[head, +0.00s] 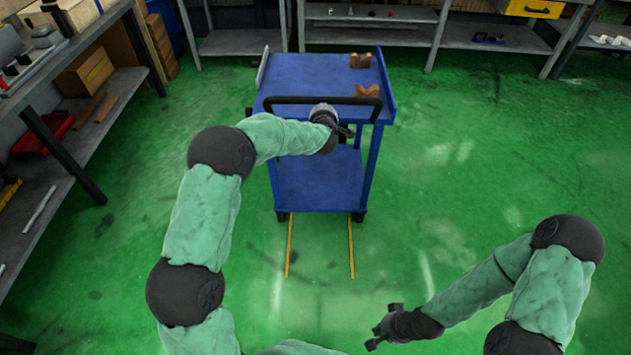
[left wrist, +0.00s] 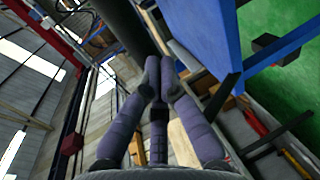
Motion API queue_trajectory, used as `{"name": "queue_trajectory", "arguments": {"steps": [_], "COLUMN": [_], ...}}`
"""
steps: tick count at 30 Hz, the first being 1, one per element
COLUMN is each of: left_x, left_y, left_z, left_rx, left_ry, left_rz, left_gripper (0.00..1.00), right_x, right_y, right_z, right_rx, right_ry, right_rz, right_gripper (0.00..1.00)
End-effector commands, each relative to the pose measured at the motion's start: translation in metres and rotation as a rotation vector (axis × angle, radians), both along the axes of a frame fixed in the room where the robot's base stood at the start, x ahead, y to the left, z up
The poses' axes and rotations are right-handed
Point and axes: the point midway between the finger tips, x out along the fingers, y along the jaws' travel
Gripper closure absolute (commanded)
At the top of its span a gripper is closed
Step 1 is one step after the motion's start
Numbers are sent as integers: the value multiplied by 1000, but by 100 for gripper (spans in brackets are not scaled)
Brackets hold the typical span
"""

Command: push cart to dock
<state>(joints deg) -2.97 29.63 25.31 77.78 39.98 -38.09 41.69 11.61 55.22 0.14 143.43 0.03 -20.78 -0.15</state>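The blue cart (head: 310,75) stands upright on the green floor ahead of me, with a black push handle (head: 290,99) along its near side. My left gripper (head: 346,132) is at the near side of the cart, close by the handle, fingers pointing right. In the left wrist view its fingertips (left wrist: 160,66) come together, with nothing clear between them, and a dark bar runs behind them. I cannot tell whether it touches the handle. My right gripper (head: 382,328) is open and empty, low over the floor at the front. No dock is clearly identifiable.
Two brown blocks (head: 361,60) sit on the cart's top. Two yellow floor lines (head: 290,247) run from the cart towards me. A loaded shelf bench (head: 90,120) stands left; grey benches (head: 240,42) line the back. The floor right of the cart is clear.

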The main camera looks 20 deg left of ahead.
Motion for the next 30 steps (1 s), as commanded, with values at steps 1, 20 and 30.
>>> {"name": "queue_trajectory", "arguments": {"steps": [1, 20, 30], "left_x": [3, 45, 67], "left_y": [1, 13, 19], "left_z": [0, 0, 1], "left_rx": [0, 0, -1], "left_ry": [0, 1, 1], "left_rz": [1, 1, 0], "left_gripper": [100, 100, 100], "right_x": [0, 0, 0], "right_y": [0, 0, 0], "right_z": [1, 14, 25], "right_rx": [0, 0, 0], "right_ry": [0, 0, 0], "right_rz": [0, 0, 0], "right_gripper": [100, 100, 100]}}
